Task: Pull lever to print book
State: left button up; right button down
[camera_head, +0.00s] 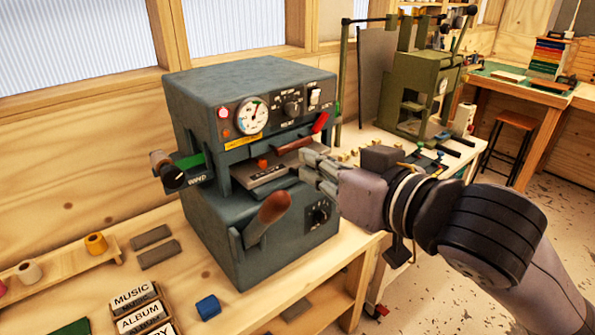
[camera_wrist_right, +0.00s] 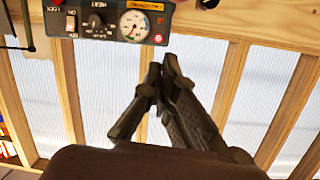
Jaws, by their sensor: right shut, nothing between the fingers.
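The grey-green press (camera_head: 215,85) stands on the bench in the head view. A lever with a brown wooden handle (camera_head: 268,212) slants up from its lower front. A smaller brown handle (camera_head: 293,144) sits near the middle opening, above a metal plate (camera_head: 265,175). My right gripper (camera_head: 308,165) is shut and empty at the right of the press front, to the right of and above the lever handle; I cannot tell if it touches the press. The right wrist view shows its closed fingers (camera_wrist_right: 165,75) below the gauge panel (camera_wrist_right: 110,20). My left gripper is not in view.
Label blocks (camera_head: 140,310) reading MUSIC and ALBUM and a blue block (camera_head: 208,307) lie on the bench in front. Coloured foil rolls (camera_head: 96,244) stand on a wooden rack at left. A green press (camera_head: 420,95) stands behind at right. A stool (camera_head: 515,125) stands farther right.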

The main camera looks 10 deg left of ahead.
jog(key=p, duration=0.2)
send_over(284, 191)
jog(key=w+a, duration=0.2)
jog(key=shift+d+f, duration=0.25)
jog(key=shift+f, duration=0.8)
jog(key=f, duration=0.1)
jog(key=s+d+f, duration=0.1)
jog(key=shift+s+d+f+p, duration=0.25)
jog(key=shift+s+f+p, duration=0.1)
jog(key=shift+f, duration=0.05)
jog(key=shift+s+d+f, duration=0.15)
jog(key=shift+f, duration=0.05)
jog(key=shift+f, duration=0.1)
